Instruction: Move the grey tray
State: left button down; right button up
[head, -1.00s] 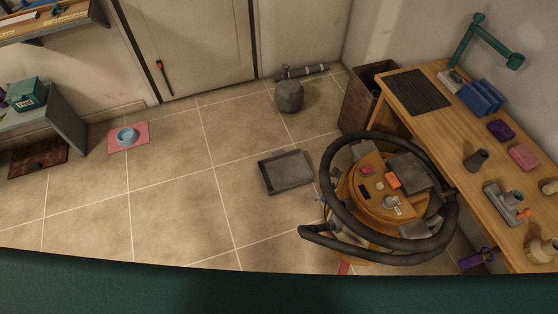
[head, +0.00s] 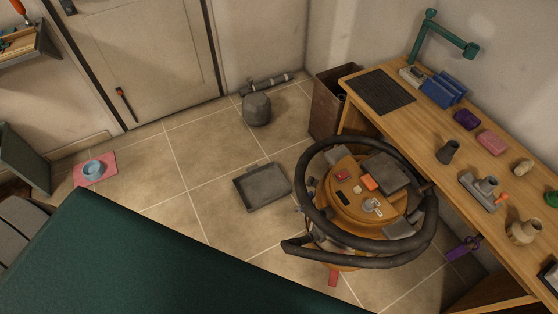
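The grey tray (head: 262,186) lies flat on the tiled floor near the middle of the head view. It is shallow and rectangular, with a dark raised rim, and looks empty. Its whole outline shows. Neither of my grippers is in view, and nothing holds the tray.
Right of the tray is a round wooden-topped unit (head: 349,205) with thick black hoops and small items. A cluttered workbench (head: 424,126) lines the right wall. A grey canister (head: 257,109) and pink mat (head: 103,176) are on the floor. A large dark green surface (head: 130,260) covers the lower left.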

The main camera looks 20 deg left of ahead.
aim_at(259, 187)
jog(key=i+j+z, duration=0.15)
jog(key=j+z, duration=0.2)
jog(key=i+j+z, duration=0.1)
jog(key=j+z, duration=0.25)
jog(key=j, duration=0.25)
jog(key=j+z, duration=0.35)
jog(key=j, duration=0.2)
